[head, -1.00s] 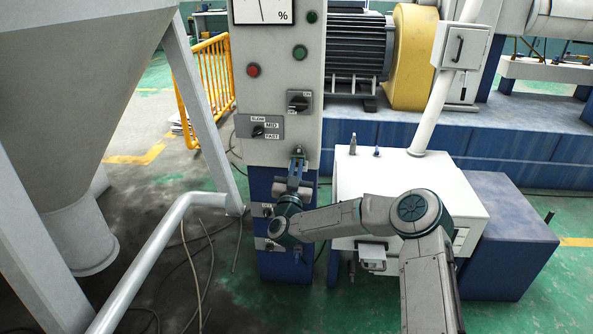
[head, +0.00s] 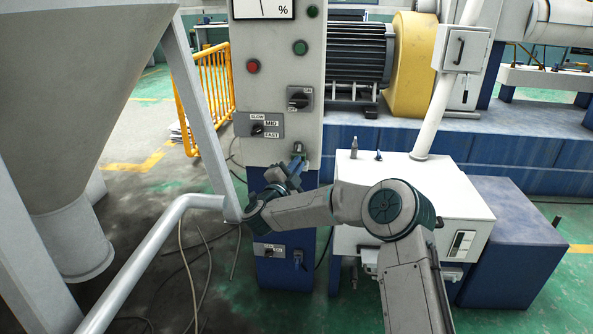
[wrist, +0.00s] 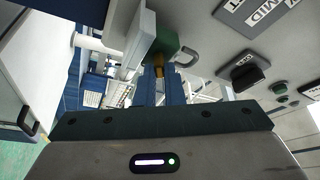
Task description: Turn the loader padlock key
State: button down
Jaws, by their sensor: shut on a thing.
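The padlock shows in the wrist view as a dark green body (wrist: 165,46) with a grey metal shackle (wrist: 187,57) beside it. A small brass-coloured key (wrist: 158,71) points out of the padlock towards my gripper. My gripper (wrist: 159,82) is shut on the key, its two blue fingers on either side of it. The fingers hide part of the key. In the head view my gripper (head: 294,166) is at the front of the control column, just below the speed selector, and the key is too small to make out.
The column carries a SLOW/MID/FAST selector (head: 258,127), a rotary switch (head: 300,98), a red button (head: 253,66) and a green button (head: 300,47). A grey pipe (head: 150,260) and hopper (head: 80,110) stand at left. A white cabinet (head: 440,195) stands at right.

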jog(key=shift+m+g+b, duration=0.3)
jog(key=shift+m+g, duration=0.2)
jog(key=shift+m, duration=0.7)
jog(key=c, duration=1.5)
grip_release()
jog(key=shift+f, duration=0.15)
